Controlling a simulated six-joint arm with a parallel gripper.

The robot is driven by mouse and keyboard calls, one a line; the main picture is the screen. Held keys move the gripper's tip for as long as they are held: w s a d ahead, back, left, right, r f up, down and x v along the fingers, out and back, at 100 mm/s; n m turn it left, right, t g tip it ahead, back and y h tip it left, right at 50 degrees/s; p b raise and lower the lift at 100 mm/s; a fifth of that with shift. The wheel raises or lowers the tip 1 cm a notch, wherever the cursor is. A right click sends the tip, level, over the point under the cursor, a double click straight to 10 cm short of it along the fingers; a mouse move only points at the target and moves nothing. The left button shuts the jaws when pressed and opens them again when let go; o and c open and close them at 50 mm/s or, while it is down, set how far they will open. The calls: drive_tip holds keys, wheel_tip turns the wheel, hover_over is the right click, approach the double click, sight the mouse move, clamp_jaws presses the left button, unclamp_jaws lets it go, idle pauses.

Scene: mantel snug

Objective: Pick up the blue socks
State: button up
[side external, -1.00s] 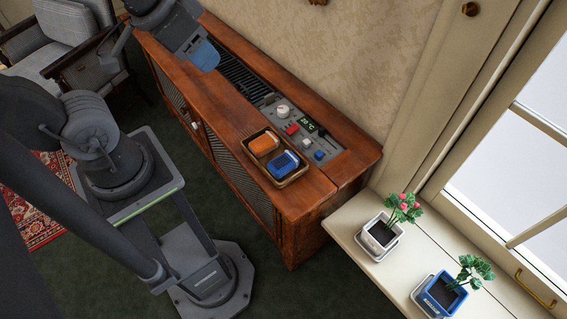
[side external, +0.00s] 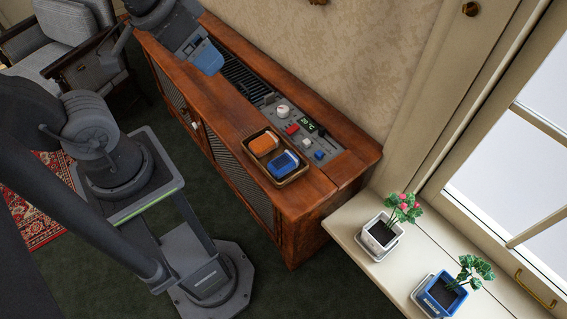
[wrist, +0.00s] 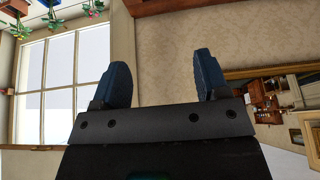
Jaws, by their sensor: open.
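The blue socks (side external: 283,164), a folded blue bundle with a lighter edge, lie in the front right half of a small wooden tray (side external: 291,180) on the cabinet top. An orange bundle (side external: 264,143) lies beside them in the same tray. My gripper (side external: 209,62) is above the cabinet, up and to the left of the tray and apart from it. In the wrist view its two blue fingers (wrist: 160,66) stand wide apart with nothing between them. The socks are not in the wrist view.
The wooden cabinet (side external: 235,165) has a control panel (side external: 327,153) with knobs, buttons and a display right of the tray, and a dark grille (side external: 240,74) behind. A white pot (side external: 380,235) and a blue pot (side external: 440,293) with plants stand on the window sill (side external: 365,266).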

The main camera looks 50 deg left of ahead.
drive_tip(key=g, duration=0.6)
hover_over(283, 160)
drive_tip(key=f, duration=3.2)
drive_tip(key=shift+s+d+f, duration=0.15)
drive_tip(key=shift+d+f, duration=0.05)
drive_tip(key=shift+f, duration=0.15)
drive_tip(key=shift+a+f, duration=0.1)
drive_tip(key=shift+f, duration=2.85)
drive_tip(key=c, duration=0.7)
drive_tip(key=shift+r, duration=0.1)
